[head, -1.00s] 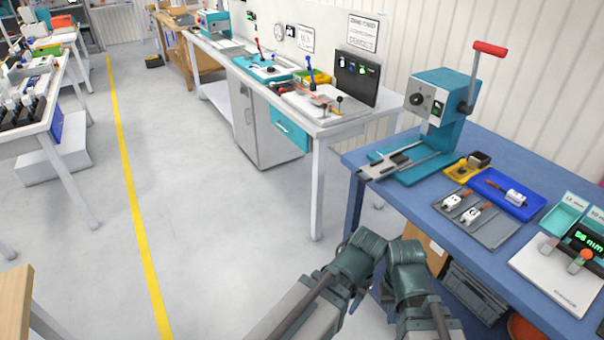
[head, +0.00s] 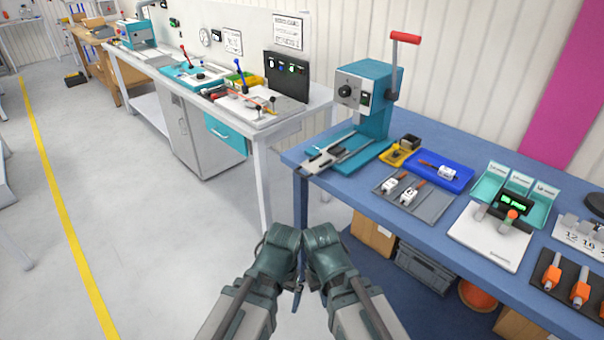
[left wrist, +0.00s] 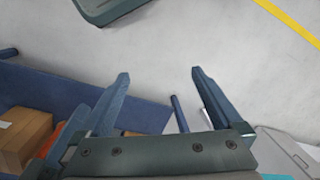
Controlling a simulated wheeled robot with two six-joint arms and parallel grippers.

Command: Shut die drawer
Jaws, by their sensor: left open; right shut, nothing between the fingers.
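A teal drawer front (head: 227,134) with a pale handle shows under the white bench in the head view. It seems to stand out a little from the bench, but I cannot tell how far. My left gripper (left wrist: 160,72) is open and empty in the left wrist view, pointing down above the floor by the blue bench. My right gripper (head: 326,248) is low in the middle of the head view, close beside the left one, shut; its fingertips are hidden by my arm. Both are well in front of the drawer and apart from it.
A blue bench (head: 440,212) with a red-handled press (head: 368,100) and trays stands at the right, its leg close by my grippers. A grey cabinet (head: 190,130) stands left of the drawer. Open floor (head: 140,230) lies at the left.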

